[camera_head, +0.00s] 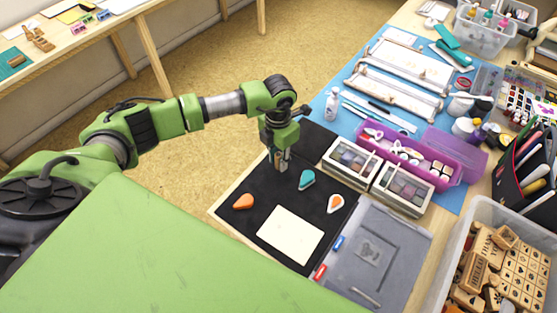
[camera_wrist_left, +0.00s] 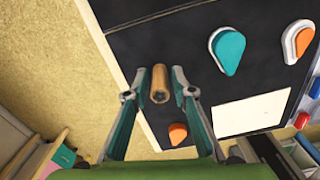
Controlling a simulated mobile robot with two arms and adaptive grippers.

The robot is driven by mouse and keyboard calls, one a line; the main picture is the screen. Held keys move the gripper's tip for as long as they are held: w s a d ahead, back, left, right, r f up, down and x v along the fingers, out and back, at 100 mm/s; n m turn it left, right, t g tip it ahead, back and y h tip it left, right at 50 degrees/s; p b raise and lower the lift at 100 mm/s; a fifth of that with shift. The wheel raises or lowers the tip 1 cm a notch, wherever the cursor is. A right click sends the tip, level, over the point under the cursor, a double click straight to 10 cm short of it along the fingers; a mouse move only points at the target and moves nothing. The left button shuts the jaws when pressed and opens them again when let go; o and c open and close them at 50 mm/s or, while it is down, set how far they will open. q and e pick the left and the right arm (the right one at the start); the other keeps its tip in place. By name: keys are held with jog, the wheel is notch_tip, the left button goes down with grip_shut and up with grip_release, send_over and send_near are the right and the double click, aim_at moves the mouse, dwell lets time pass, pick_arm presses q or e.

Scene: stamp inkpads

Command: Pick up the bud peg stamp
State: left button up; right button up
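A wooden peg stamp (camera_wrist_left: 160,84), which I take to be the bud peg stamp, stands near the left edge of the black mat (camera_wrist_left: 130,46) in the left wrist view. A dark patch shows on its near end. My left gripper (camera_wrist_left: 159,86) points down with its two fingers on either side of the peg. A gap shows between the peg and each finger, so it is open. In the head view the left gripper (camera_head: 281,163) is low over the black mat (camera_head: 236,216), and its fingers largely hide the peg. My right gripper is not in view.
Teardrop inkpads, teal (camera_head: 307,180), orange (camera_head: 243,201) and white-orange (camera_head: 335,204), lie on the mat near a cream card (camera_head: 291,235). Two boxes of inkpads (camera_head: 349,157) (camera_head: 402,188) and a purple tray (camera_head: 452,180) stand to the right. A grey board (camera_head: 400,240) lies front right.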

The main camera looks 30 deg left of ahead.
aim_at(279, 154)
pick_arm(q)
jog(key=c, duration=0.3)
jog(key=shift+r, duration=0.4)
notch_tip(279, 154, up, 2)
jog(key=shift+r+b, duration=0.2)
jog(key=shift+b, duration=0.65)
jog(key=s+d+r+b, duration=0.1)
jog(key=s+r, duration=0.2)
jog(key=s, duration=0.1)
jog(key=s+d+r+b, duration=0.1)
jog(key=s+d+r, duration=0.1)
jog(key=s+r, duration=0.1)
jog(key=s+d+r+b, duration=0.1)
jog(key=s+r, duration=0.3)
jog(key=s, duration=0.2)
jog(key=shift+s+d, duration=0.1)
jog(key=shift+d, duration=0.15)
grip_shut()
